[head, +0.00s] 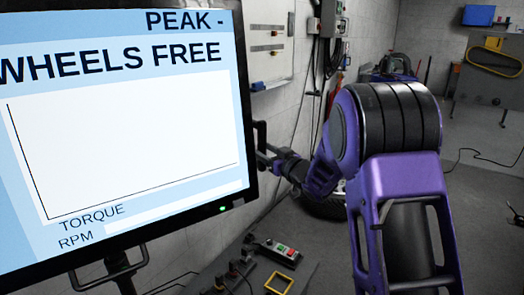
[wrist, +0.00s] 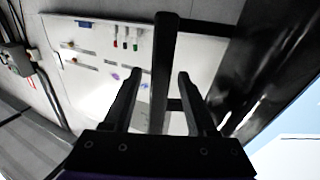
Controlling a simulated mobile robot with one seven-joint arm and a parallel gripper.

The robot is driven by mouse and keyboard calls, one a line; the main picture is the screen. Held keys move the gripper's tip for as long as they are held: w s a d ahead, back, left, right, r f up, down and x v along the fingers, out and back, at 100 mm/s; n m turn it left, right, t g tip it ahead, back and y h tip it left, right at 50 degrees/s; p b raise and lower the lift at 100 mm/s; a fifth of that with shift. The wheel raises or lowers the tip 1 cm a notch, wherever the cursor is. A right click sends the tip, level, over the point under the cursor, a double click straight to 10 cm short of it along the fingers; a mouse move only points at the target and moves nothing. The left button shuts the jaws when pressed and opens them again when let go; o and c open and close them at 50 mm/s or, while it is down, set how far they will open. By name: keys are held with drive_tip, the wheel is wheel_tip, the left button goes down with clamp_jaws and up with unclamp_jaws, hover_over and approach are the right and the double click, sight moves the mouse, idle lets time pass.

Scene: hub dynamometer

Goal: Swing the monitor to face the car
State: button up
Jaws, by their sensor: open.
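The monitor (head: 120,130) fills the left of the head view. Its lit screen reads "PEAK -", "WHEELS FREE", "TORQUE" and "RPM". A dark handle (head: 261,135) stands off its right edge. My gripper (head: 268,160) is at that handle, partly hidden by the handle and the dark arm parts. In the wrist view, my gripper (wrist: 161,75) is open, with one finger on each side of the handle bar (wrist: 166,40). Gaps show beside the bar, so it is not clamped. The monitor's dark edge (wrist: 265,70) and a strip of screen show at right. The car is not recognisable.
A whiteboard (head: 268,45) with markers and grey control boxes (head: 333,20) are on the wall behind. Open floor (head: 480,205) lies to the right.

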drive_tip(key=shift+w+a, duration=0.25)
drive_tip(key=shift+w, duration=0.1)
clamp_jaws()
idle(1.2)
